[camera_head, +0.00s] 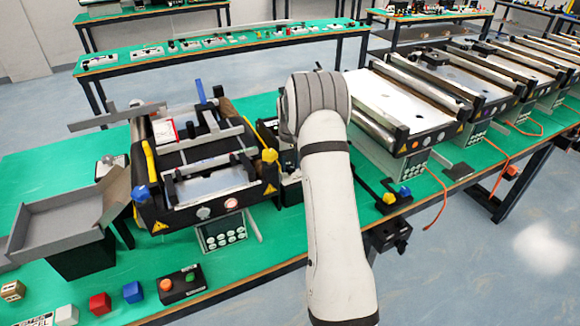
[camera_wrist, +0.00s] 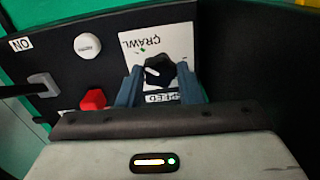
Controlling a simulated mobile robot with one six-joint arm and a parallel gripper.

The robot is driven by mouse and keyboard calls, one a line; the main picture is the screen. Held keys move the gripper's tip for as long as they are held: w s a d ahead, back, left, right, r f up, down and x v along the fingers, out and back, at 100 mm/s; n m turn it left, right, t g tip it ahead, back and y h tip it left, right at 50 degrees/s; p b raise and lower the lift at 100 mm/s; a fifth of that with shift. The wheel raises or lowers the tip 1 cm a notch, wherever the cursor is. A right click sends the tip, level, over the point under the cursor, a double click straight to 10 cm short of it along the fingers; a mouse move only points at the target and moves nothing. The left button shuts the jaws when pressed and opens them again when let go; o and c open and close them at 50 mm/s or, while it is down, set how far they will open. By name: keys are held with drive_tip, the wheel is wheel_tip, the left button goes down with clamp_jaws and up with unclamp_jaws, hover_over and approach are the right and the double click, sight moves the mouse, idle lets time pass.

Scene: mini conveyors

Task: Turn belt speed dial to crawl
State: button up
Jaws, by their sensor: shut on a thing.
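The belt speed dial (camera_wrist: 158,72) is a round black knob with a light mark on it, on a white plate (camera_wrist: 130,40) in the wrist view. The plate's CRAWL and SPEED labels read upside down there. CRAWL is above the dial and SPEED is below it. My gripper (camera_wrist: 160,76) has its two blue-grey fingers on either side of the dial, shut on it. Which label the mark points at is too small to tell for sure. In the head view my arm hides the gripper and the dial.
Beside the dial are a white round button (camera_wrist: 87,46), a red knob (camera_wrist: 93,99) and a grey switch (camera_wrist: 43,85) near an ON label. In the head view, a mini conveyor (camera_head: 205,175), a grey tray (camera_head: 65,220) and a button box (camera_head: 181,284) stand left of my arm.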

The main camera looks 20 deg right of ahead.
sight(291, 167)
drive_tip(key=shift+d+m, duration=0.1)
drive_tip(key=shift+m, duration=0.4)
drive_tip(key=o, duration=1)
drive_tip(key=shift+c, duration=0.2)
wheel_tip(291, 167, up, 8)
drive_tip(key=shift+f+b, duration=0.1)
drive_tip(key=shift+b, duration=0.65)
